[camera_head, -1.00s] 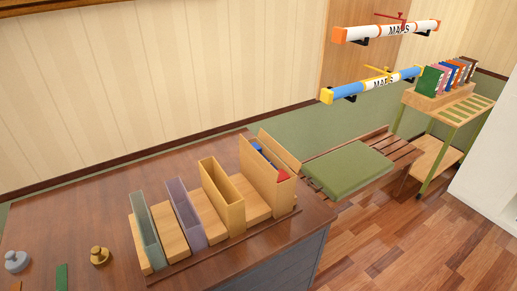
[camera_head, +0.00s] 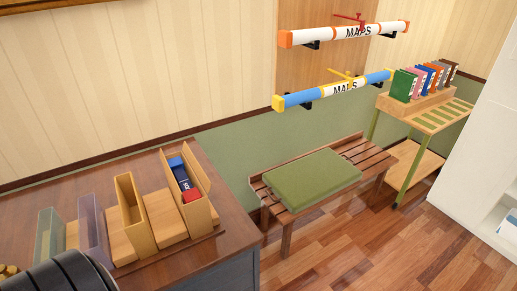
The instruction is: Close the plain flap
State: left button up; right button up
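No part is clearly marked as the plain flap. On the desk (camera_head: 130,184), a wooden box (camera_head: 197,213) with an upright panel (camera_head: 198,166) on its right side stands open at the top. A blue item (camera_head: 178,168) and a red item (camera_head: 190,195) show inside it. I cannot tell whether that panel is the flap. Neither gripper is in view. A dark rounded part of my own arm shows at the bottom left and covers the desk's near corner there.
A slatted bench (camera_head: 365,150) with a green cushion (camera_head: 312,178) is right of the desk. Map tubes hang on the wall. Open floor lies at lower right.

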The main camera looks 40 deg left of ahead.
aim_at(170, 173)
jog(key=i+l+z, duration=0.25)
jog(key=i, duration=0.3)
jog(key=i+l+z, duration=0.3)
jog(key=i, duration=0.25)
jog(key=i+u, duration=0.7)
jog(key=u, duration=0.2)
jog(key=i+u, duration=0.1)
jog(key=u, duration=0.4)
jog(key=i+u, duration=0.15)
jog(key=u, duration=0.35)
jog(key=l+u, duration=0.15)
jog(key=u, duration=0.35)
jog(key=i+l+u, duration=0.15)
jog(key=u, duration=0.3)
jog(key=l+u, duration=0.15)
jog(key=u, duration=0.35)
